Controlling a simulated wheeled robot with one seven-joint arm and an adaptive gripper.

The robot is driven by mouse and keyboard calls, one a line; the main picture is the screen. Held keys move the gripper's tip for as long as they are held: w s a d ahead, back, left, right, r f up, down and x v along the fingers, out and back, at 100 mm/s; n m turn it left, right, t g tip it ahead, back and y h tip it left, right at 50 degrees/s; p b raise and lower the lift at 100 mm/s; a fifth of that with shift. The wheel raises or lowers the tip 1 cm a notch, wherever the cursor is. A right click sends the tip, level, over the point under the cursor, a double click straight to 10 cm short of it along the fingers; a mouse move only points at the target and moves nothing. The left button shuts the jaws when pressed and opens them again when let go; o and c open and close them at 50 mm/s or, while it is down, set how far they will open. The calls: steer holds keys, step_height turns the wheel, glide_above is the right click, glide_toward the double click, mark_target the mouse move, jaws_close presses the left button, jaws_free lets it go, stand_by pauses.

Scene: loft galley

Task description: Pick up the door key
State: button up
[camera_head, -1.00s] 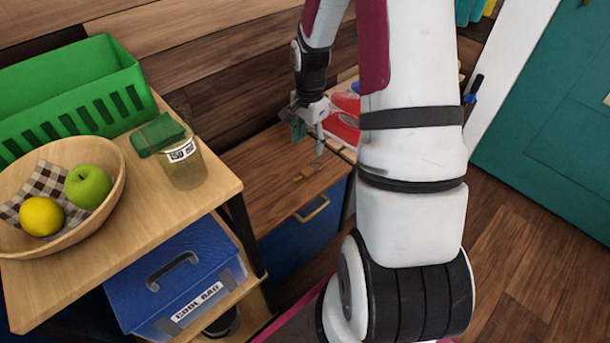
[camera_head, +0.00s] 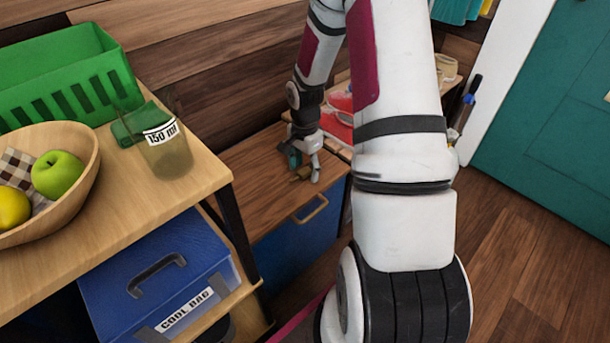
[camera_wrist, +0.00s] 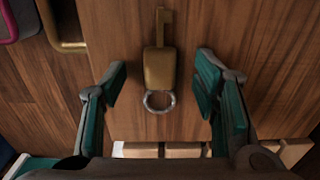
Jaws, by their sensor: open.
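The door key (camera_wrist: 160,68) lies on the brown wooden top of a low blue cabinet. In the wrist view it has a brass-coloured body with a metal ring (camera_wrist: 160,102) at its lower end. My gripper (camera_wrist: 160,85) is open, with one teal-padded finger on each side of the key and a gap on both sides. In the head view my gripper (camera_head: 305,170) is low over the cabinet top. The key (camera_head: 301,174) shows there only as a small brass patch, partly hidden by the fingers.
The blue cabinet (camera_head: 292,235) has a brass handle at its front. Red shoes (camera_head: 337,126) sit on a slatted rack behind my gripper. A wooden shelf unit (camera_head: 205,180) stands at left, with a fruit bowl (camera_head: 84,186), jar (camera_head: 165,150), green crate (camera_head: 70,88) and blue cool bag (camera_head: 160,285).

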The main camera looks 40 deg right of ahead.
jaws_close()
steer(key=shift+r, duration=0.1)
